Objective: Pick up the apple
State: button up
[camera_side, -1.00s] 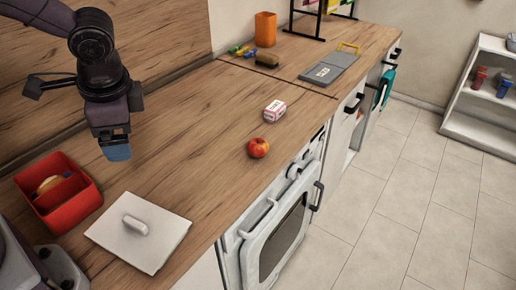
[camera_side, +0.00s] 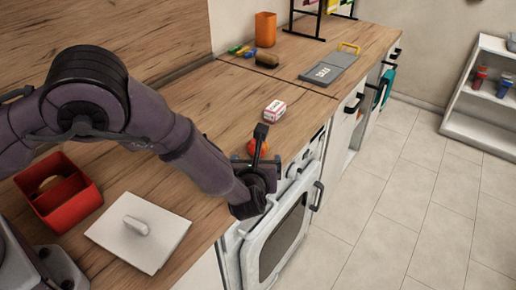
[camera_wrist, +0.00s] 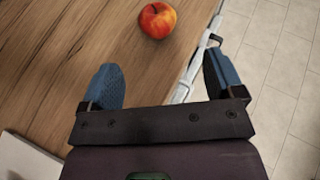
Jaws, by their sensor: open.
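The red apple (camera_side: 258,146) sits on the wooden counter near its front edge, partly hidden behind my gripper in the side view. In the wrist view the apple (camera_wrist: 157,20) shows whole, red with a yellowish patch, beyond the fingertips and between their lines. My gripper (camera_wrist: 164,80) is open and empty, with blue pads on both fingers. One finger is over the counter, the other over the counter's front edge. In the side view my gripper (camera_side: 256,163) is close to the apple; I cannot tell whether it touches.
A small pink-and-white box (camera_side: 275,111) stands just behind the apple. A white board with a handle (camera_side: 150,243) and a red divided bin (camera_side: 84,208) are at the near left. The oven (camera_side: 283,235) is below the counter edge.

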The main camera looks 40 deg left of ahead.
jog(key=x, duration=1.2)
jog(key=shift+a+f, duration=0.25)
jog(key=c, duration=1)
jog(key=shift+r, duration=0.15)
